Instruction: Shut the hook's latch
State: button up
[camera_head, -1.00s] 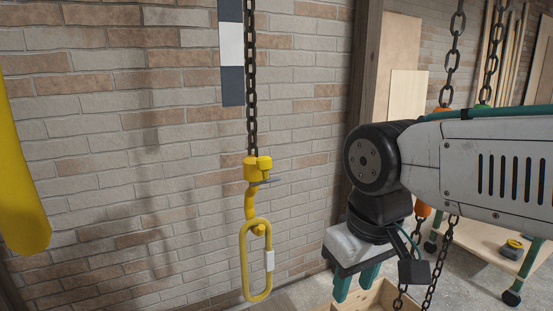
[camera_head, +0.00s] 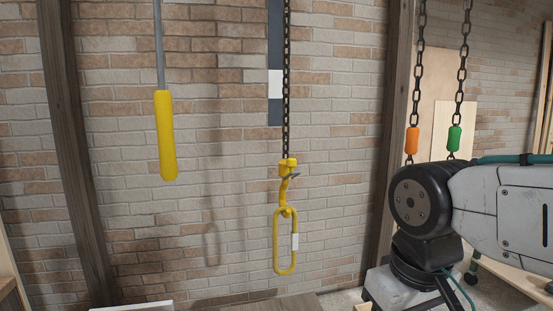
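The yellow hook (camera_head: 285,190) hangs on a dark chain in front of the brick wall. Its thin grey latch (camera_head: 292,175) sticks out to the right below the hook's top and looks open, though it is small here. A long yellow oval link (camera_head: 276,248) with a white tag hangs from the bottom of the hook. My gripper (camera_head: 390,288) is at the lower right, below and to the right of the hook, clear of it. Only its upper body shows; its fingers are cut off by the bottom edge.
A yellow pendant handle (camera_head: 166,135) hangs on a grey rod left of the hook. Two more chains hang at the right, with an orange sleeve (camera_head: 411,141) and a green sleeve (camera_head: 454,138). Wooden posts stand at left (camera_head: 72,160) and right. The space around the hook is clear.

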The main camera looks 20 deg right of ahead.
aim_at(291, 164)
jog(key=u, duration=1.1)
jog(key=i, duration=0.7)
jog(key=z, duration=1.2)
